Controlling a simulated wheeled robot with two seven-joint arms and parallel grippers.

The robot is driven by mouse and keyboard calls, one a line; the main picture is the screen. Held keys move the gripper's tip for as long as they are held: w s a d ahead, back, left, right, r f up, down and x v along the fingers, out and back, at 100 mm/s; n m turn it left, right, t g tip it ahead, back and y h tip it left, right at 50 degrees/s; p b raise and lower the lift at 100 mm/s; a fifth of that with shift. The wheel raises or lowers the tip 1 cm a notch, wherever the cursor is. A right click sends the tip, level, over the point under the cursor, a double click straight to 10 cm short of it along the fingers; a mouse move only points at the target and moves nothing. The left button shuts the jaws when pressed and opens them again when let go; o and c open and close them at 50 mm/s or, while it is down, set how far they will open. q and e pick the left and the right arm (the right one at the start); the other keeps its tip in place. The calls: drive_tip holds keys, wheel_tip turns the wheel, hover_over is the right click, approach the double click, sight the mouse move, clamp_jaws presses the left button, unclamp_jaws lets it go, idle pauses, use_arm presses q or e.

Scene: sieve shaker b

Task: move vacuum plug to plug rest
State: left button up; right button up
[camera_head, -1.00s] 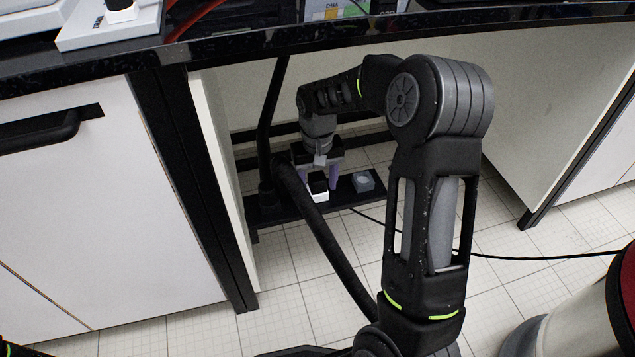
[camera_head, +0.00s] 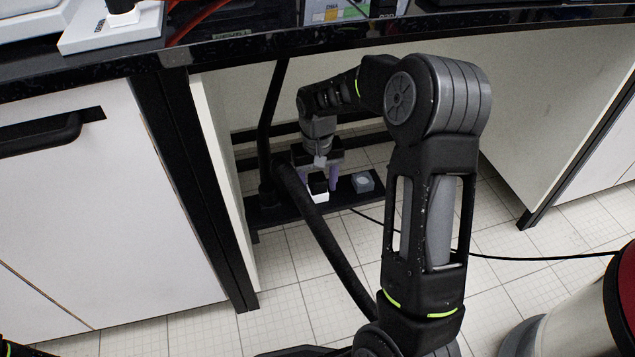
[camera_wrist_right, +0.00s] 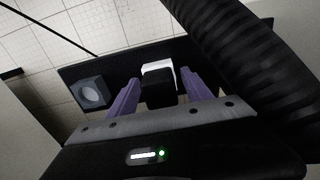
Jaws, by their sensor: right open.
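The vacuum plug, a small black block (camera_head: 318,184), sits on a white socket (camera_head: 318,196) on the dark shelf under the bench. In the right wrist view the plug (camera_wrist_right: 160,94) stands against the white socket (camera_wrist_right: 157,68). My right gripper (camera_head: 321,180) is open, with its purple fingers on either side of the plug. In the right wrist view, gaps show between the fingers (camera_wrist_right: 162,84) and the plug. The likely plug rest is a grey block with a round recess (camera_head: 363,182), to the right of the socket; it also shows in the right wrist view (camera_wrist_right: 91,93). My left gripper is not visible.
A thick black ribbed hose (camera_head: 318,230) runs close to my right gripper, and fills the upper right of the wrist view (camera_wrist_right: 235,45). The dark shelf (camera_head: 284,213) lies between white cabinet panels (camera_head: 222,150). A thin black cable (camera_head: 540,258) crosses the tiled floor.

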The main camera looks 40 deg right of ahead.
idle(0.3)
clamp_jaws()
idle(0.5)
drive_tip(key=shift+o, duration=1.6)
unclamp_jaws()
